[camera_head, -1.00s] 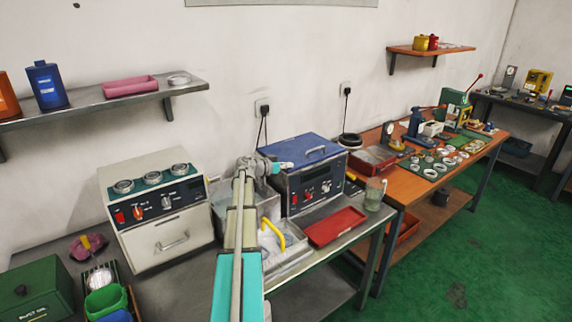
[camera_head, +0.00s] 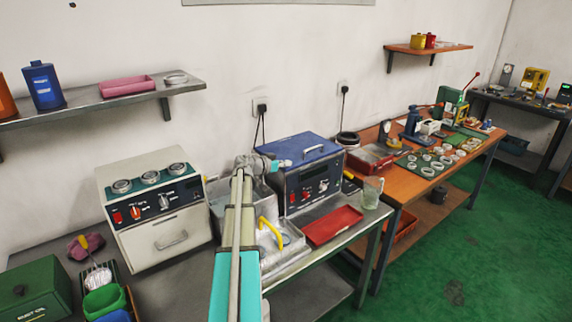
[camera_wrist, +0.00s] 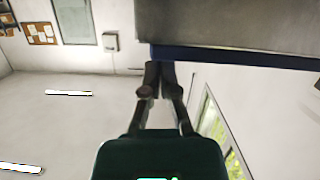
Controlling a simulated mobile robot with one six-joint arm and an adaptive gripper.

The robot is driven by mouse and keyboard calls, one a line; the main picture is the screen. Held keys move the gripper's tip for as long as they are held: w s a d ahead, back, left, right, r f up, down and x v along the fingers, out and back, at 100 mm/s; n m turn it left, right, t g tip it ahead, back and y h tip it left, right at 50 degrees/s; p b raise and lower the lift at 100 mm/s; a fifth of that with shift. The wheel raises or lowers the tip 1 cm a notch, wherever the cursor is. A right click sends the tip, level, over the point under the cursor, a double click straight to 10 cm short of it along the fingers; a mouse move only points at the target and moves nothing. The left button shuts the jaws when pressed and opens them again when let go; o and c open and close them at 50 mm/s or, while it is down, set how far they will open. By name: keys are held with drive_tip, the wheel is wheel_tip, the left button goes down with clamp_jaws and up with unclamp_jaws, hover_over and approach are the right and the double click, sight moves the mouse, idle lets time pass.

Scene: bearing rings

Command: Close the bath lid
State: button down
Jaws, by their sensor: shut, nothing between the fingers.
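The bath (camera_head: 312,190) is a dark blue box with a control panel, on the metal bench in the head view. Its blue lid (camera_head: 298,147), with a grey handle, appears to lie flat over the top. My gripper (camera_head: 286,164) is at the lid's front left corner, small and partly hidden by my arm. In the wrist view my gripper (camera_wrist: 159,66) is shut and empty. Its tips are close to a blue edge (camera_wrist: 230,57) below a grey surface, probably part of the bath; I cannot tell whether they touch.
A grey open basin (camera_head: 268,196) and a metal tray with a yellow handle (camera_head: 270,231) stand left of the bath. A red tray (camera_head: 332,225) and a glass jar (camera_head: 372,194) are in front and right. A white oven-like unit (camera_head: 155,210) stands further left.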

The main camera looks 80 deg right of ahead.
drive_tip(key=shift+r+p, duration=1.7)
drive_tip(key=shift+r, duration=0.2)
drive_tip(key=p+v, duration=0.1)
drive_tip(key=v, duration=0.8)
drive_tip(key=shift+w+a+f+p, duration=0.15)
drive_tip(key=shift+w+a+p, duration=0.1)
drive_tip(key=shift+a+p, duration=0.15)
drive_tip(key=shift+s, duration=0.1)
